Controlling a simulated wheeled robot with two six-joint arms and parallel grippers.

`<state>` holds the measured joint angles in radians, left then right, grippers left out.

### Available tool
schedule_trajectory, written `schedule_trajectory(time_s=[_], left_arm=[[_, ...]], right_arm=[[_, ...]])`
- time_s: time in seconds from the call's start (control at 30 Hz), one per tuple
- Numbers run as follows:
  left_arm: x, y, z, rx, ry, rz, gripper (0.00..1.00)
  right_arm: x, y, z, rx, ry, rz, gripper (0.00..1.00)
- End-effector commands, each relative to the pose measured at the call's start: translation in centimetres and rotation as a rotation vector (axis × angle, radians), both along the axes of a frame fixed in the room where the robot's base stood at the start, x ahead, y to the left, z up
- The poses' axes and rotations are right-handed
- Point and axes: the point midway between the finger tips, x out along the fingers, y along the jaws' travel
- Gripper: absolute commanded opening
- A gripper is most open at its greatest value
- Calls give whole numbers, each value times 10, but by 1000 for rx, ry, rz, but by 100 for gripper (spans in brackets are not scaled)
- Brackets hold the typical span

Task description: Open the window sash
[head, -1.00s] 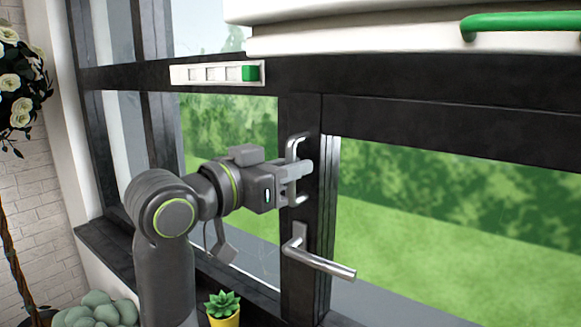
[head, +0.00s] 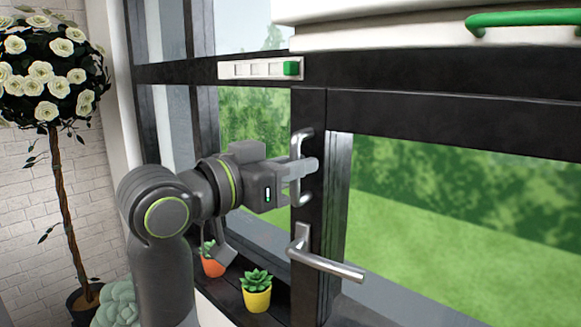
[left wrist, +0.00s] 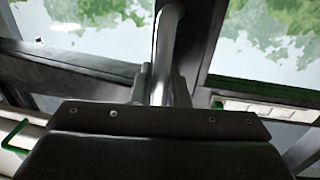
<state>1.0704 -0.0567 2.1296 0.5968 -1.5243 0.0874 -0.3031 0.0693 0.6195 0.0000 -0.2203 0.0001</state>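The window sash (head: 306,115) has a dark frame and stands slightly open, its upright edge out from the fixed post to its right. On it are a vertical silver pull handle (head: 296,146) and, below, a silver lever handle (head: 330,264) lying roughly horizontal. My left gripper (head: 306,168) is at the pull handle, its fingers on either side of the bar. In the left wrist view the bar (left wrist: 166,45) runs down between the close-set fingers, which appear shut on it. The contact is partly hidden by the gripper body. My right gripper is out of view.
A white strip with a green square (head: 262,68) is on the frame above. A white object with a green handle (head: 530,18) hangs over the top right. Potted succulents, in a yellow pot (head: 257,299) and an orange pot (head: 212,266), stand near the sill. A white-flowered tree (head: 60,170) stands left.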

Motion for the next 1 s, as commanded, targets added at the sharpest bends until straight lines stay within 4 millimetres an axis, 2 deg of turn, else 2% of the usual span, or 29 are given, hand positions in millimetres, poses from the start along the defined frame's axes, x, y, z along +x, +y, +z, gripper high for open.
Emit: schedule_trajectory(time_s=[0.03, 0.17, 0.67, 1.0], left_arm=[[0, 0, 0, 0, -1, 1, 17], [0, 0, 0, 0, 0, 1, 32], [-2, 3, -1, 1, 1, 2, 32], [-30, 38, -2, 4, -5, 6, 32]], right_arm=[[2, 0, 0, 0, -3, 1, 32], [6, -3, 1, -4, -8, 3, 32], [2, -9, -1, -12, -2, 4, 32], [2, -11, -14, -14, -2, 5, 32]])
